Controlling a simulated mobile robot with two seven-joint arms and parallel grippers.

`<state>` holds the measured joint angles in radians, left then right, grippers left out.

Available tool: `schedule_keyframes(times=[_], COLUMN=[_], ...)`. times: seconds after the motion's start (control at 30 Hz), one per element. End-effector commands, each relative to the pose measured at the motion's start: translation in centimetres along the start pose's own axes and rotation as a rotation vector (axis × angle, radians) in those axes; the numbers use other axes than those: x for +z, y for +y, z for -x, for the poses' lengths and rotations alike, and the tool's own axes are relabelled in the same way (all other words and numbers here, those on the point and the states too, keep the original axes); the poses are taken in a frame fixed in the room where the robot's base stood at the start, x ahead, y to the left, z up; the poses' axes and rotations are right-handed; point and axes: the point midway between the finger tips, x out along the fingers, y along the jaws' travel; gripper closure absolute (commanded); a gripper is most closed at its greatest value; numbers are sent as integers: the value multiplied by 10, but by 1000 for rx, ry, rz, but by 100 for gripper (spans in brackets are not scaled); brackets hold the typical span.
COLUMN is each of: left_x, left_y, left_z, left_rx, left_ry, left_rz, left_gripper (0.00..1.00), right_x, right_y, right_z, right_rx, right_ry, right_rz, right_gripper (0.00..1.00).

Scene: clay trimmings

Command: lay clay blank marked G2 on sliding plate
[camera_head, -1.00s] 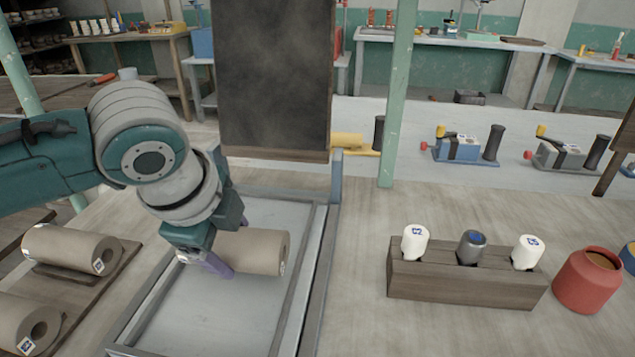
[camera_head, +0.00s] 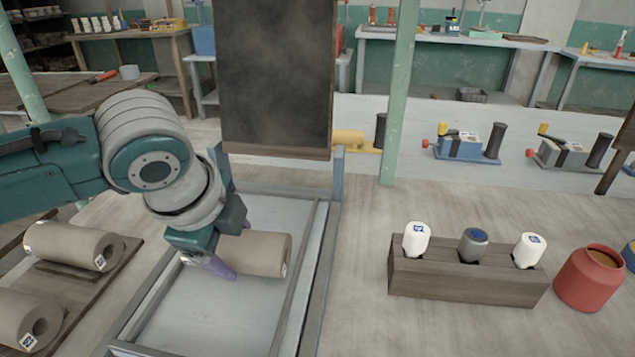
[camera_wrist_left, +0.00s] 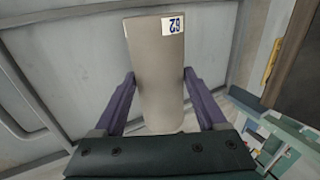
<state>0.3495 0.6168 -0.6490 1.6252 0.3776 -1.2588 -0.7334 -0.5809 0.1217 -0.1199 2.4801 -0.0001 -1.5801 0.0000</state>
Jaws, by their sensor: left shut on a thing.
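The clay blank marked G2 is a grey-brown cylinder (camera_head: 258,254) over the sliding plate in the head view. In the left wrist view the blank (camera_wrist_left: 158,75) carries a label at its far end, seen upside down. My left gripper (camera_head: 222,268) is shut on it, with one purple finger on each side (camera_wrist_left: 158,85). The sliding plate (camera_head: 190,318) is a pale grey panel between rails. The blank lies level, at or just above the plate; I cannot tell whether it touches. My right gripper is not in view.
Two more clay cylinders lie on wooden boards at left, one further back (camera_head: 72,246) and one nearer (camera_head: 28,318). A dark upright board (camera_head: 275,75) stands behind the plate. A wooden block with bottles (camera_head: 465,283) and a red pot (camera_head: 590,280) stand at right.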

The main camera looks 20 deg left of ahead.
Motion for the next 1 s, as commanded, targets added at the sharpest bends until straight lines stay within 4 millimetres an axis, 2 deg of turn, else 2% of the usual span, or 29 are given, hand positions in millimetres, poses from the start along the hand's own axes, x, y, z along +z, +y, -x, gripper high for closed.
schedule_keyframes(times=[0.1, 0.13, 0.33, 0.57, 0.73, 1.0], left_x=[0, 0, 0, 0, 0, 0], left_y=[-1, -1, -1, 1, -5, -28], left_z=[1, 1, 0, 0, 11, 60], left_rx=[-4, -4, -2, 2, -1, 1], left_ry=[1, 1, 1, -1, 0, 0], left_rz=[0, 0, 0, 0, 0, 1], left_gripper=[100, 23, 0, 0, 0, 0], right_x=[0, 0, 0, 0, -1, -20], right_y=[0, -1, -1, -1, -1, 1], right_z=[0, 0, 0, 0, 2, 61], right_rx=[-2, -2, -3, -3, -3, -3], right_ry=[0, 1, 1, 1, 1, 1], right_rz=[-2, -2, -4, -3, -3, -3], right_gripper=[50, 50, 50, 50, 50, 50])
